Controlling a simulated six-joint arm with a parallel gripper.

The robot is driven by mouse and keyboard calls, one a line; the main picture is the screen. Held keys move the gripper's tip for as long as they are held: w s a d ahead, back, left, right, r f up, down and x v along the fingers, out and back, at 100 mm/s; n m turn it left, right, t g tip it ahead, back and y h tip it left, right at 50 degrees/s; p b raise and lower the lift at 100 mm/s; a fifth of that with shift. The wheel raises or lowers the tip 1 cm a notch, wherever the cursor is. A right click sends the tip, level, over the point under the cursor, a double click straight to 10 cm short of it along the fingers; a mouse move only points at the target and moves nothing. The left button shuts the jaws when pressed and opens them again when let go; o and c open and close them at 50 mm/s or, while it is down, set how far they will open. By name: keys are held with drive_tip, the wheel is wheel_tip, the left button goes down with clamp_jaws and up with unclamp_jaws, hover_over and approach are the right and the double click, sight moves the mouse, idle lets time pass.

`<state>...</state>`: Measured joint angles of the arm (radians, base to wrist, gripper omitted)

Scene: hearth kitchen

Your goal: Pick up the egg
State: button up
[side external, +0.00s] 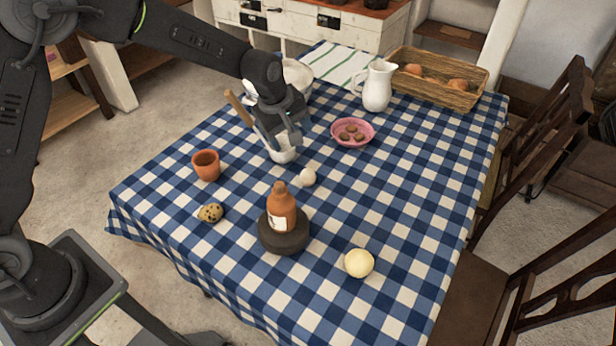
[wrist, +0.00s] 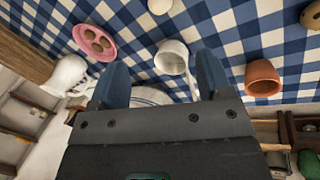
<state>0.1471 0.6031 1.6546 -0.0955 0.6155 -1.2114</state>
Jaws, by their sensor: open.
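My gripper (side external: 291,134) is open above the white pot (side external: 281,155), away from the speckled egg. In the wrist view the pot appears between the fingers (wrist: 160,72).
A terracotta cup (side external: 206,166) stands behind the egg. A brown bottle (side external: 281,207) stands on a dark round base (side external: 284,243), with a pale yellow ball (side external: 359,263) to its right. A pink bowl (side external: 353,132), white jug (side external: 377,87) and wicker basket (side external: 437,91) are further back.

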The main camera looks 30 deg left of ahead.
sight(306, 172)
drive_tip(key=shift+n, duration=0.4)
drive_tip(key=x, duration=1.1)
drive_tip(key=shift+d, duration=0.3)
drive_tip(key=shift+s+x, duration=0.15)
drive_tip(key=shift+x, duration=1.15)
drive_tip(key=shift+s+x, duration=0.1)
drive_tip(key=shift+x, duration=1.25)
drive_tip(key=shift+d, duration=0.1)
drive_tip(key=shift+c, duration=0.3)
drive_tip(key=c, duration=0.7)
